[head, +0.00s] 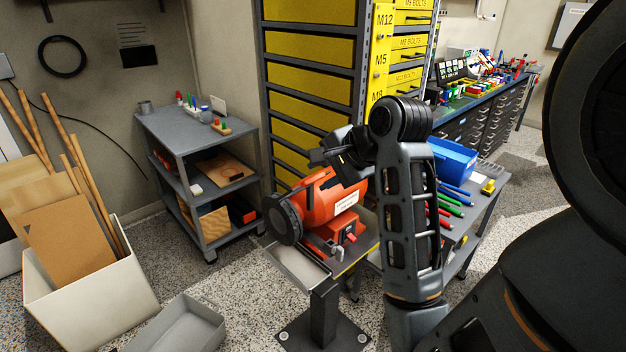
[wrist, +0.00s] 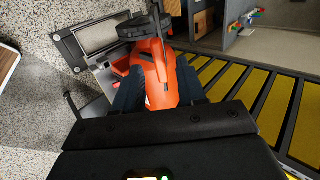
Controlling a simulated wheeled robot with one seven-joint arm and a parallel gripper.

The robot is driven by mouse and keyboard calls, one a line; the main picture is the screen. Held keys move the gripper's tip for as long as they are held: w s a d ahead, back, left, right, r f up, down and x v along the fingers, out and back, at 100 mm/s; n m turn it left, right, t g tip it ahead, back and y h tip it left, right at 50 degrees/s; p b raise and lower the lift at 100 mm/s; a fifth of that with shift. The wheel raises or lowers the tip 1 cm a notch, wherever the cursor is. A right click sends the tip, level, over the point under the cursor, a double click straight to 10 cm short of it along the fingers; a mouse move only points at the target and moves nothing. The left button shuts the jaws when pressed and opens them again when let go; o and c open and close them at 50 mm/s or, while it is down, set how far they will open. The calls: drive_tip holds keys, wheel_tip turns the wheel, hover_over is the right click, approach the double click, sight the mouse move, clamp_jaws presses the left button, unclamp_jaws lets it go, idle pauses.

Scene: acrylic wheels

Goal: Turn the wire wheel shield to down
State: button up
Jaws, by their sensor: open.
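The orange bench grinder (head: 325,200) stands on a grey pedestal tray in the head view. A dark round wheel housing (head: 283,219) is at its left end. In the wrist view the orange grinder body (wrist: 155,75) lies between my fingers, with the dark wheel housing (wrist: 145,26) beyond them. A thin dark upright part crosses that housing; I cannot tell whether it is the wire wheel shield. My gripper (wrist: 159,88) is open, its black fingers on either side of the orange body; contact is unclear. In the head view my gripper (head: 335,158) is above the grinder, partly hidden by my wrist.
A cart with a blue bin (head: 452,158) and several coloured markers stands right of the grinder. A yellow drawer cabinet (head: 310,85) rises close behind. A grey shelf cart (head: 190,130) is back left. A white box (head: 90,290) with boards and a grey tray (head: 180,328) occupy the left floor.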

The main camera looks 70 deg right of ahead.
sight(315, 179)
drive_tip(key=shift+x, duration=3.05)
clamp_jaws()
